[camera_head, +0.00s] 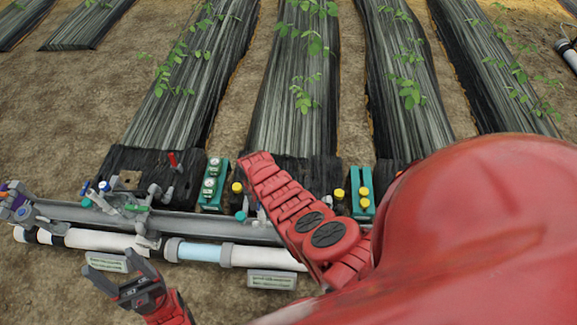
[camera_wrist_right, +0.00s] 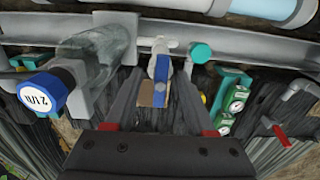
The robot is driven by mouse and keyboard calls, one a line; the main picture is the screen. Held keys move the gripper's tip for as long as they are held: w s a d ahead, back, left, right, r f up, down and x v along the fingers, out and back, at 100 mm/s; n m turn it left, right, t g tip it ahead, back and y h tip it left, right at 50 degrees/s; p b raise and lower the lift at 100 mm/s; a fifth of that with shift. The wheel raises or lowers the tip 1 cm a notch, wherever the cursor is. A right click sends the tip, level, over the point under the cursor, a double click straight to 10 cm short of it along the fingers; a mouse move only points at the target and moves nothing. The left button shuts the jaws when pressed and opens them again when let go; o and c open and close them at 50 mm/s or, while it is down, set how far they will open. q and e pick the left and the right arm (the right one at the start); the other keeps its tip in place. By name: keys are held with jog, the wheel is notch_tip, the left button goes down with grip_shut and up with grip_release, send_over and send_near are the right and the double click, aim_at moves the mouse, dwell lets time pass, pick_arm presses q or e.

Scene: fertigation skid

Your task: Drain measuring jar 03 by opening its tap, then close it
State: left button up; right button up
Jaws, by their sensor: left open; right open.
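A clear measuring jar (camera_wrist_right: 105,52) with a blue cap (camera_wrist_right: 42,95) lies left of centre in the right wrist view. The cap's marking is not clearly readable as 03. A tap with a blue lever (camera_wrist_right: 161,68) is at the centre of that view. My right gripper (camera_wrist_right: 157,82) is open, its fingers on either side of the lever's line; I cannot tell whether they touch it. My left gripper (camera_head: 112,266) is open and empty in front of the pipework, near a label plate.
A white pipe (camera_head: 105,241) with a clear blue section (camera_head: 198,251) runs across the front. A red-handled valve (camera_head: 172,160) and a green gauge block (camera_head: 212,184) stand behind it. Label plates (camera_head: 271,279) sit before it. Planted rows (camera_head: 295,90) lie beyond.

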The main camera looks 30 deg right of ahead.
notch_tip(320, 180, up, 10)
jog(key=p, duration=0.8)
jog(key=shift+f, duration=0.25)
